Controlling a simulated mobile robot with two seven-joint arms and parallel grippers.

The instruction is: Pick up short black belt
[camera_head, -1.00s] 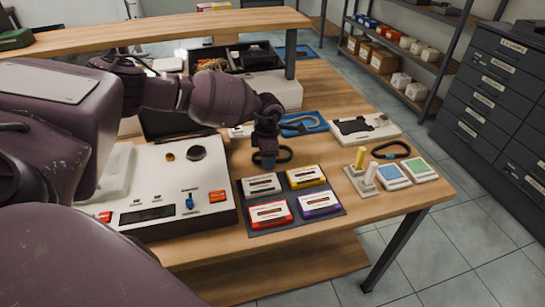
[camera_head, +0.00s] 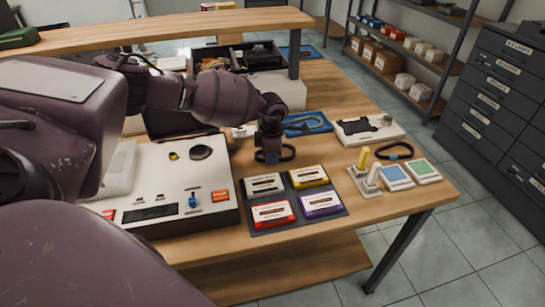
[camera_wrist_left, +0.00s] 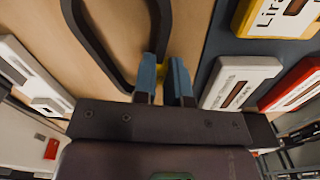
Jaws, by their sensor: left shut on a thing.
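A black belt (camera_head: 289,152) forms a closed loop on the wooden table beside the mat of cassettes. In the left wrist view its band (camera_wrist_left: 93,43) runs across the upper left to my fingers. My left gripper (camera_head: 271,156) points down at the table and is shut on the near side of this belt; its blue fingertips (camera_wrist_left: 166,80) partly hide the grip. A second black belt loop (camera_head: 408,152) lies at the right of the table. My right gripper is not in view.
A dark mat (camera_head: 291,219) bears white, yellow, red and purple cassettes close to my gripper. A white control console (camera_head: 170,178) stands left. A blue tray (camera_head: 303,122) with a loop, a white plate (camera_head: 385,127) and small pegs (camera_head: 363,158) stand beyond and right.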

